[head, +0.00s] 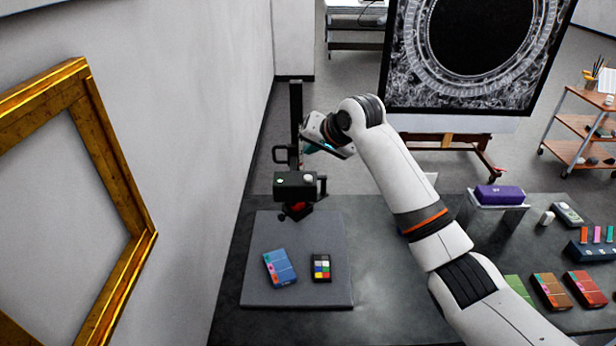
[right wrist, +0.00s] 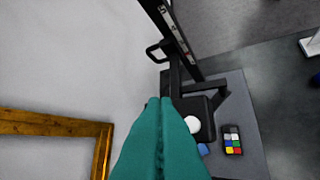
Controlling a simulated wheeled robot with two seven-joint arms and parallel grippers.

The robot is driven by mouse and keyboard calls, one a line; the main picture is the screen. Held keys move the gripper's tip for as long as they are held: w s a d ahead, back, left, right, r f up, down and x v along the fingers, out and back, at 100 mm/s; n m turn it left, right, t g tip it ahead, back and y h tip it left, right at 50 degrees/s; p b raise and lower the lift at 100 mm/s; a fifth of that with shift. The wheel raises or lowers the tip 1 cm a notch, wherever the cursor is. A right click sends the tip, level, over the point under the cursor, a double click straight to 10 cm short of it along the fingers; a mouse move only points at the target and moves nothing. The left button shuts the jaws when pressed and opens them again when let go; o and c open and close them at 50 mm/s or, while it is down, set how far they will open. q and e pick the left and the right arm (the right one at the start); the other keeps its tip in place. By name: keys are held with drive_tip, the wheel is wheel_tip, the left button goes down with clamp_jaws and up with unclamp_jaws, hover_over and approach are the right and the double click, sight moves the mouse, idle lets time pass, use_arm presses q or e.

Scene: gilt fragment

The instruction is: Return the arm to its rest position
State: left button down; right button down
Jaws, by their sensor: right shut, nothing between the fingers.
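My right arm reaches from the lower right across the dark table in the head view. Its gripper (head: 313,147) is up by the black upright post of the stand, above the table, largely hidden behind its own wrist. In the right wrist view the teal fingers (right wrist: 166,102) are pressed together with nothing between them. They overlap the black device on the stand in that picture; I cannot tell the distance between them. My left gripper is not in view.
The black stand (head: 296,128) carries a device (head: 295,185) over a grey board (head: 300,294) with a blue box (head: 279,268) and a colour chart (head: 321,267). A gilt frame (head: 125,190) is at left. A purple item (head: 499,194) and several boxes lie right. An easel stands behind.

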drive_tip(key=s+d+f+n+g+h, duration=0.1)
drive_tip(key=s+d+f, duration=0.3)
drive_tip(key=s+f, duration=0.65)
drive_tip(key=s+d+f+n+g, duration=0.1)
drive_tip(key=s+d+f, duration=0.2)
drive_tip(key=s+f, duration=0.7)
drive_tip(key=s+d+f+n+g+h, duration=0.15)
drive_tip(key=s+d, duration=0.25)
drive_tip(key=s, duration=0.4)
drive_tip(key=s+d+f+h, duration=0.1)
drive_tip(key=s+d+f, duration=0.1)
drive_tip(key=s+d, duration=0.5)
drive_tip(key=s+d+f+g+h, duration=0.1)
drive_tip(key=s+d+f+h, duration=0.1)
drive_tip(key=s, duration=0.8)
wheel_tip(320, 180, down, 33)
drive_tip(key=b, duration=0.8)
drive_tip(key=s+d+f+g+b, duration=0.1)
drive_tip(key=s+f+b, duration=0.2)
drive_tip(key=s+f, duration=0.5)
drive_tip(key=s+d+f+g+b, duration=0.1)
drive_tip(key=s+f+b, duration=0.2)
drive_tip(key=s+f, duration=0.6)
wheel_tip(320, 180, down, 6)
drive_tip(key=shift+d+n+b, duration=0.3)
drive_tip(key=shift+n, duration=0.05)
